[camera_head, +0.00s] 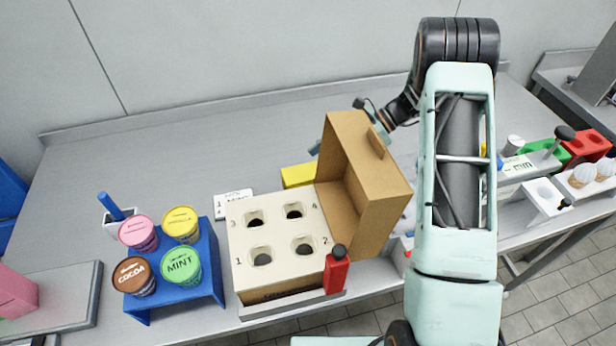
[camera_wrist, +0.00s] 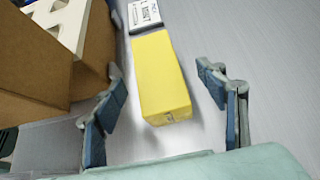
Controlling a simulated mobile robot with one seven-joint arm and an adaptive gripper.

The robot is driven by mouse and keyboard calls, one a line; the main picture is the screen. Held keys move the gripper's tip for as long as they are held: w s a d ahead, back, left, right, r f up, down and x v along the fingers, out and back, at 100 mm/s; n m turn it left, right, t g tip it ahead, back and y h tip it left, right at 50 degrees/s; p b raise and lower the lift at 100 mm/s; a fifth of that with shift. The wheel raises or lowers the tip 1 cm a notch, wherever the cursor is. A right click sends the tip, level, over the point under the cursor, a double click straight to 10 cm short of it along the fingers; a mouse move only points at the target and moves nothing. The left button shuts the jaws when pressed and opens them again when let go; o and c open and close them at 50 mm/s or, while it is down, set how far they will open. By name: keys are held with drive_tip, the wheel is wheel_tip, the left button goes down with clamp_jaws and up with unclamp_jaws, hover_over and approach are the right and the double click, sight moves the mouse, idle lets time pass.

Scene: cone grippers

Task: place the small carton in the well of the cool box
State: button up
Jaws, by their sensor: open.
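The small carton appears to be the yellow block (camera_head: 297,175), lying on the counter behind a cream-topped box. In the wrist view the yellow carton (camera_wrist: 160,80) lies between my gripper's fingers (camera_wrist: 158,85), with a gap on each side. My gripper is open and empty. In the head view it is mostly hidden behind a raised brown lid. The cream-topped box (camera_head: 277,222), which appears to be the cool box, has several numbered wells. They look empty. Its brown lid (camera_head: 362,185) stands open on the right side.
A white label card (camera_head: 232,203) lies left of the carton. A blue stand (camera_head: 205,290) holds several tubs at left. The brown lid is close to my left finger. The counter behind is clear.

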sight(311, 171)
drive_tip(key=p+x, duration=0.1)
drive_tip(key=x, duration=0.4)
drive_tip(key=shift+s+r, duration=0.1)
drive_tip(key=shift+s, duration=0.1)
drive_tip(key=c, duration=1.6)
